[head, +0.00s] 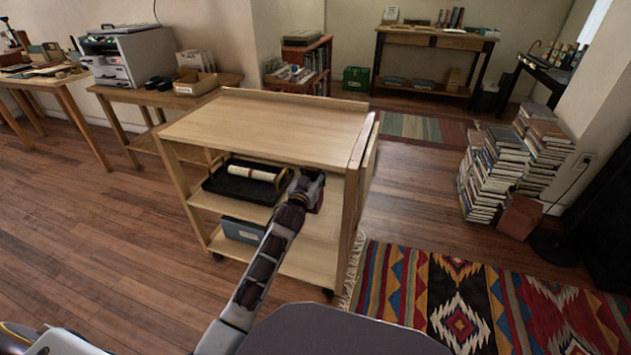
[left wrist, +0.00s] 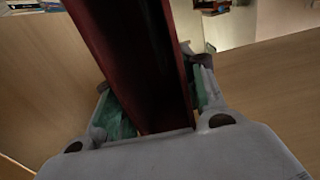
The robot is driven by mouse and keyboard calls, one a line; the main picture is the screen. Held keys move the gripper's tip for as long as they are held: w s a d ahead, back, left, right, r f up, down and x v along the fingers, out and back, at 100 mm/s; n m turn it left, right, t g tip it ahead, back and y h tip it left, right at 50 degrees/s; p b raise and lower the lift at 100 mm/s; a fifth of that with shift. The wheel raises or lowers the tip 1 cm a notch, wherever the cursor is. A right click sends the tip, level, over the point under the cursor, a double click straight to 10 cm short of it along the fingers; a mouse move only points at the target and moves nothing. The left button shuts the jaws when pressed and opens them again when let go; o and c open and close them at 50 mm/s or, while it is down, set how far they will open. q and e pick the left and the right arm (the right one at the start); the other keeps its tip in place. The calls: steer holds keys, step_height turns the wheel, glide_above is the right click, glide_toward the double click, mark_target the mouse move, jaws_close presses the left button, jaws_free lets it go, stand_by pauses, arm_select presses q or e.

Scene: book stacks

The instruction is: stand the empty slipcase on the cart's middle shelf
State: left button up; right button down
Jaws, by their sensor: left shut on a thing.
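The wooden cart (head: 265,125) stands in the middle of the head view. My left arm reaches across its open front to the right part of the middle shelf (head: 322,229). My left gripper (head: 311,184) is shut on the dark red slipcase (head: 320,198), mostly hidden behind the gripper in the head view. In the left wrist view the slipcase (left wrist: 150,60) stands between the green finger pads of the gripper (left wrist: 158,105), its hollow inside dark. I cannot tell whether its base touches the shelf. My right gripper is not in view.
A black tray (head: 238,187) with a pale roll fills the left of the middle shelf, close to my gripper. A blue-grey box (head: 240,230) sits on the bottom shelf. A patterned rug (head: 400,290) lies right of the cart, and book stacks (head: 497,172) stand beyond.

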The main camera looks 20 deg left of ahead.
arm_select(q)
steer(key=shift+w, duration=0.15)
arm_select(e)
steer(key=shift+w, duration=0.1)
arm_select(q)
steer(key=shift+w+f+b, duration=0.25)
steer(key=shift+f+b, duration=0.6)
steer(key=shift+f, duration=0.2)
steer(key=shift+f+b, duration=0.4)
steer(key=shift+f, duration=0.25)
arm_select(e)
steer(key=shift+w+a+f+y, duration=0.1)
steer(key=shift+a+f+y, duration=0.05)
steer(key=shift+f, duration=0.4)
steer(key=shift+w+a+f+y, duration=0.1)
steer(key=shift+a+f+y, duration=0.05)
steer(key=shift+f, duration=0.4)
arm_select(q)
steer(key=shift+f, duration=0.15)
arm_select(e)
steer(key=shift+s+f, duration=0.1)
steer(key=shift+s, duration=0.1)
arm_select(q)
steer(key=o, duration=1.3)
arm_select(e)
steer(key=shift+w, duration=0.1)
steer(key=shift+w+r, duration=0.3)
